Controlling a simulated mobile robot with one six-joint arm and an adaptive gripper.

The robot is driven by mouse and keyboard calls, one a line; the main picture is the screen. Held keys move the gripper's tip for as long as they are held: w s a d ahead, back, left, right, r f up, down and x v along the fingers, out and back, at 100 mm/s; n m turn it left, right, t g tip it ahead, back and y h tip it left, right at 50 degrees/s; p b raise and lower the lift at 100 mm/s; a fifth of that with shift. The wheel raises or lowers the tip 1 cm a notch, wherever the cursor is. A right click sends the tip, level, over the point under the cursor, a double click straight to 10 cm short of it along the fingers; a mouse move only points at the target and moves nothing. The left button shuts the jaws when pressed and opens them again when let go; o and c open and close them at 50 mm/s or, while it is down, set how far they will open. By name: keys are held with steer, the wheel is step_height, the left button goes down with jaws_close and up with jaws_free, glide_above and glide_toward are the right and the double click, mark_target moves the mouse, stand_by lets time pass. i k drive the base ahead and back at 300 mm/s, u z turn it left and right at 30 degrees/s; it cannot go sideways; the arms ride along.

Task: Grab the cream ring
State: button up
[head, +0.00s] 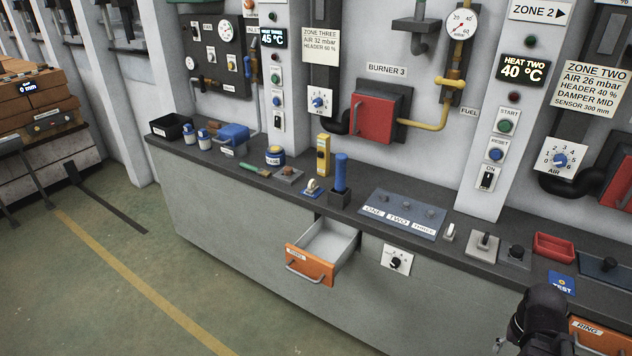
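I cannot make out a cream ring for certain. A small pale cream piece (312,186) stands on a blue base on the counter, too small to tell if it is a ring. An orange-fronted drawer (310,265) is pulled open and its visible grey inside looks empty. Another orange drawer front (588,326), labelled RING, is at the lower right, partly cut off by the frame. A dark part of my arm (540,318) shows at the lower right, in front of the counter; its fingertips cannot be made out, nor anything held.
The dark counter (455,254) holds a blue cylinder (341,172), a yellow block (323,154), a plate marked ONE, TWO, THREE (402,213), a red tray (554,247) and a black bin (172,126). The open drawer juts out over the floor. Floor at left front is clear.

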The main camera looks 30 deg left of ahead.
mark_target(312, 188)
steer(key=u, duration=0.3)
steer(key=i, duration=0.9)
steer(key=u, duration=0.35)
